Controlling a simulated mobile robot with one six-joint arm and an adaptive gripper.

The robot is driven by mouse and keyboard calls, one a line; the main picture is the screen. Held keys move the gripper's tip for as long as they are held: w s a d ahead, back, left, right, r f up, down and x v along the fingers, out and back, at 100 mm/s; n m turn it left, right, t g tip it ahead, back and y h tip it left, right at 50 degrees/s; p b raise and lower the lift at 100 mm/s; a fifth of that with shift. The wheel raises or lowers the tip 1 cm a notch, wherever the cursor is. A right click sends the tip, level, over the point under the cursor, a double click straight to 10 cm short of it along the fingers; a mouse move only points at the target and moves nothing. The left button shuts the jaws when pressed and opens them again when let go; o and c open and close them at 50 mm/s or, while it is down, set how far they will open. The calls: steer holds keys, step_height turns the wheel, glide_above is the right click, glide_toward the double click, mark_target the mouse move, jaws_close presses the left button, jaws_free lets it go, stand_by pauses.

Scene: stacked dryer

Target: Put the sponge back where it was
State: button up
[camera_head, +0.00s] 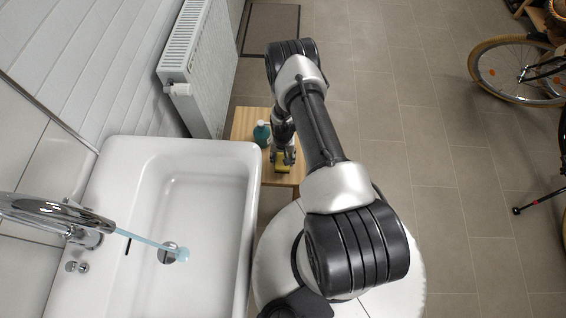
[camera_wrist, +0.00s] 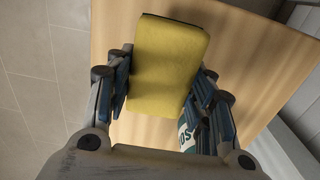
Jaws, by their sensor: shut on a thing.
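A yellow sponge (camera_wrist: 168,62) is between the two fingers of my gripper (camera_wrist: 160,88) in the wrist view, with a finger against each side. In the head view the sponge (camera_head: 283,166) shows small under my gripper (camera_head: 284,158), over a wooden stool or small table (camera_head: 245,122) to the right of the sink. The light wooden top (camera_wrist: 240,62) fills much of the wrist view below the sponge. I cannot tell whether the sponge touches the wood.
A teal bottle (camera_head: 262,134) stands on the wooden top, close left of my gripper. Water runs from the tap (camera_head: 80,222) into the white sink (camera_head: 215,215). A radiator (camera_head: 196,65) is on the wall behind. A bicycle (camera_head: 510,70) stands far right; the tiled floor between is open.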

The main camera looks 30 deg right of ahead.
steer(key=shift+f+b, duration=0.6)
steer(key=shift+f, duration=1.2)
steer(key=shift+f, duration=0.15)
steer(key=o, duration=1.2)
